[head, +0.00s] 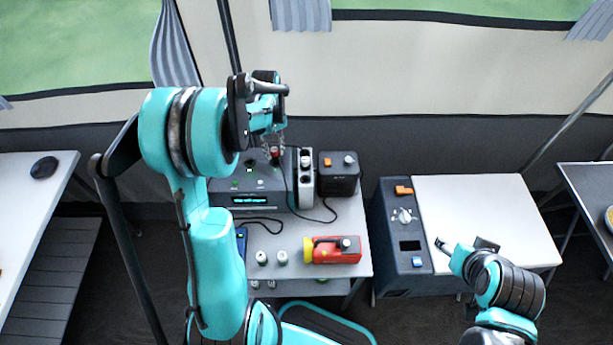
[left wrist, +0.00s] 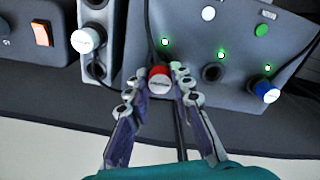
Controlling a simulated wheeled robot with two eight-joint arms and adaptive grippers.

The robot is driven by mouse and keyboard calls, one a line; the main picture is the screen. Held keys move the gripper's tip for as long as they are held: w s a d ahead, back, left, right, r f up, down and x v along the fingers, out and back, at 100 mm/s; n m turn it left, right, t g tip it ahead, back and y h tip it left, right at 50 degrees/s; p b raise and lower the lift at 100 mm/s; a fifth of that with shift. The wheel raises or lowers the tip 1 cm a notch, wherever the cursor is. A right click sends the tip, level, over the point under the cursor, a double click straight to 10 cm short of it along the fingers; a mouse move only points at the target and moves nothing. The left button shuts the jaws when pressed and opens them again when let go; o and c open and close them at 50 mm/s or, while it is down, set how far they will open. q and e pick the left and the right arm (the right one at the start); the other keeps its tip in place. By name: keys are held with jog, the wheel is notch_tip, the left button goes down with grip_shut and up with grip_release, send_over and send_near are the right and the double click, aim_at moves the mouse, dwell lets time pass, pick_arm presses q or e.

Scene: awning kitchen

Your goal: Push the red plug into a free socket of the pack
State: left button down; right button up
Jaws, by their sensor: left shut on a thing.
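The red plug (left wrist: 158,80) is between the fingertips of my left gripper (left wrist: 160,86) in the left wrist view. The grey pack (head: 225,190) with a lit display stands at the back of the table. In the left wrist view the pack (left wrist: 235,65) has green lights, an empty dark socket (left wrist: 211,73) and a blue plug (left wrist: 268,91) in another socket. I cannot tell whether the red plug touches the pack. My right gripper (head: 441,244) is at the right, its opening unclear.
A socket strip (head: 305,185) with a white plug and a dark box (head: 340,180) with an orange switch stand right of the pack. A red-yellow tool (head: 330,250) and two small cans (head: 272,258) are in front. Black cables cross the table (head: 300,225).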

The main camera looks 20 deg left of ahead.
aim_at(274, 149)
pick_arm(q)
jog(key=shift+f+b, duration=1.25)
jog(key=shift+f, duration=0.25)
dwell(0.9)
jog(key=c, duration=1.3)
grip_release()
jog(key=shift+o, duration=0.5)
jog(key=shift+o, duration=0.9)
jog(key=shift+r+p, duration=2.5)
jog(key=shift+r, duration=1.1)
